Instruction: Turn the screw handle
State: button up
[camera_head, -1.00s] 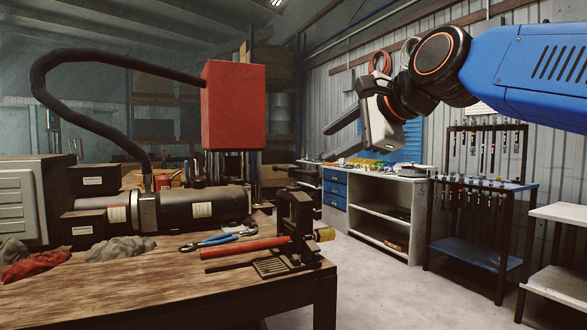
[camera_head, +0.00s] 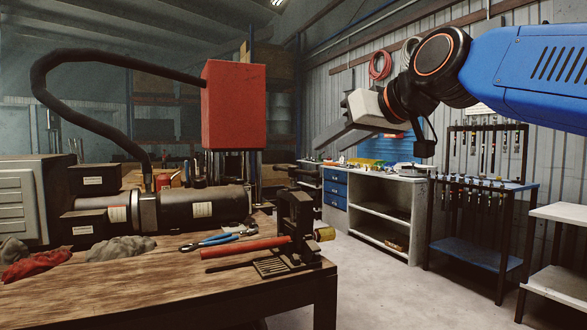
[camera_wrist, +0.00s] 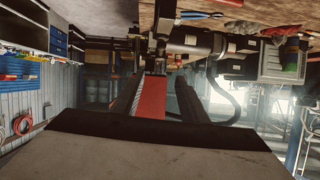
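The hose crimper (camera_head: 295,222) is a black clamp-like device at the right front corner of the wooden bench. It has a red bar (camera_head: 245,247) lying to its left and a brass-coloured knob (camera_head: 324,234) on its right side. I cannot tell for sure which part is the screw handle. My gripper (camera_head: 322,141) is in the air above and to the right of the crimper, apart from it, its fingers pointing left. In the upside-down wrist view, my gripper (camera_wrist: 157,85) shows two dark fingers with an empty gap; the crimper (camera_wrist: 160,45) appears beyond them.
A red box (camera_head: 234,105) on a press stands behind the bench (camera_head: 150,285), with a thick black hose (camera_head: 60,60). Blue-handled pliers (camera_head: 208,241) and rags (camera_head: 38,262) lie on the bench. Grey shelving (camera_head: 385,215) and a tool rack (camera_head: 480,220) stand to the right, with clear floor between.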

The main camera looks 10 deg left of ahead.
aim_at(293, 167)
jog(key=shift+n, duration=0.4)
jog(key=x, duration=1.7)
jog(key=shift+w+a, duration=0.15)
jog(key=shift+w, duration=0.05)
grip_shut()
